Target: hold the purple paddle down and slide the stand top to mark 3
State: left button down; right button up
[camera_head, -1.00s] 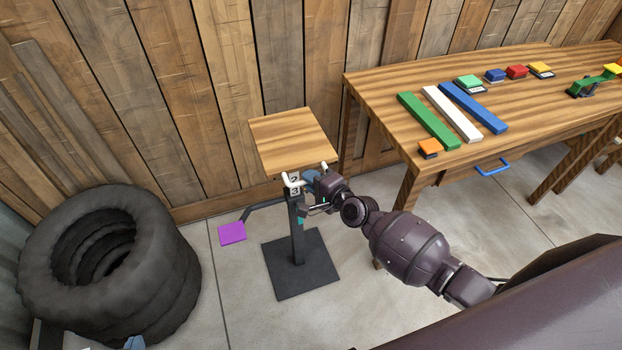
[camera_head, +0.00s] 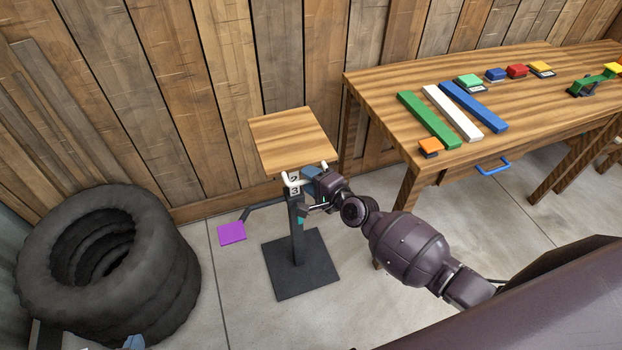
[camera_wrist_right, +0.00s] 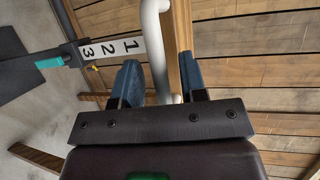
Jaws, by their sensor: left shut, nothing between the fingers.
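The stand's square wooden top (camera_head: 294,140) sits on a dark post with a numbered strip (camera_head: 294,186) and a square base (camera_head: 300,264). The purple paddle (camera_head: 232,233) hangs out to the left on a dark bent arm, nothing on it. My right gripper (camera_head: 309,185) is at the white handle (camera_head: 291,182) under the top. In the right wrist view its blue fingers (camera_wrist_right: 160,82) stand on either side of the white handle (camera_wrist_right: 155,45); I cannot tell if they press it. That view shows marks 1, 2 and 3 (camera_wrist_right: 108,47). Only a blue tip of my left gripper (camera_head: 134,342) shows at the bottom edge.
Stacked black tires (camera_head: 110,265) stand left of the paddle. A wooden table (camera_head: 385,92) with colored bars and blocks is at the right. A plank wall stands close behind the stand. Floor is clear between tires and base.

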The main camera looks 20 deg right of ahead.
jog(key=shift+s, duration=0.15)
jog(key=v, duration=1)
jog(key=shift+s+d, duration=0.2)
jog(key=shift+s, duration=0.05)
jog(key=shift+r, duration=0.1)
jog(key=s+d+f+n+g+h, duration=0.1)
jog(key=s+d+f+n+h, duration=0.2)
jog(key=s+n, duration=0.4)
jog(key=s+d+f+n+g+h, duration=0.1)
jog(key=s+d+f+n+h, duration=0.2)
jog(key=s+n, duration=0.5)
jog(key=shift+s+g+h, duration=0.4)
jog(key=shift+s, duration=0.55)
